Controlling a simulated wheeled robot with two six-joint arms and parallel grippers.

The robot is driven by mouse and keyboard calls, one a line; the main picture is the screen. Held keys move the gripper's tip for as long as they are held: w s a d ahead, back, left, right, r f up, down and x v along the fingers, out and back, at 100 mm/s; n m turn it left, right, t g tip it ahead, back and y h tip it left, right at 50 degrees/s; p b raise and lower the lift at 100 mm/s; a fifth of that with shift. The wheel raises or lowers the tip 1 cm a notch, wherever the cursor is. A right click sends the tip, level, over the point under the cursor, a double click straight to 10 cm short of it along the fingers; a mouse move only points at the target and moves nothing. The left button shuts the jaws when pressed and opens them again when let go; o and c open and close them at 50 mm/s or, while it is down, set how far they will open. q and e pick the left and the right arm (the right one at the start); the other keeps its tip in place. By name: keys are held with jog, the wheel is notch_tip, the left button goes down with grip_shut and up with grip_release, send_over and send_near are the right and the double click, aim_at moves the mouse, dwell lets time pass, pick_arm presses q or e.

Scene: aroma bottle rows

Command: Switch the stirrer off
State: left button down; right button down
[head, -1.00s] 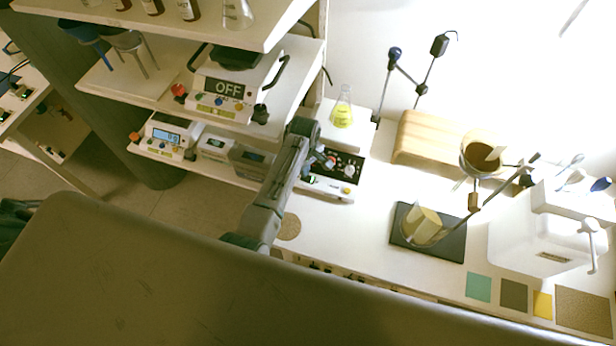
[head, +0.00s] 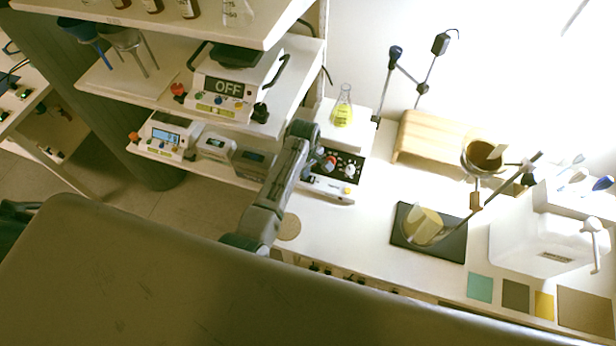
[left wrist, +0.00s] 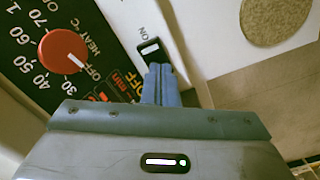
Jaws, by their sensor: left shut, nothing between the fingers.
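The stirrer (head: 341,165) stands on the bench beside the shelf, with a dark control panel and a flask of yellow liquid (head: 343,113) on its plate. In the left wrist view its red heat dial (left wrist: 62,52) points toward OFF. A small dark switch (left wrist: 150,47) with "ON" printed beside it sits on the white front. My left gripper (left wrist: 160,72) is shut and empty, its fingertips at the near end of this switch. I cannot tell whether they press it. In the head view my left arm hides part of the stirrer. My right gripper is out of view.
A round cork mat (head: 288,227) lies in front of the stirrer.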

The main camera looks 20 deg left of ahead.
pick_arm(q)
jog(key=shift+s+f, duration=0.1)
notch_tip(320, 180, up, 3)
jog(key=p, duration=0.3)
jog(key=shift+f, duration=0.1)
jog(key=shift+r, duration=2.1)
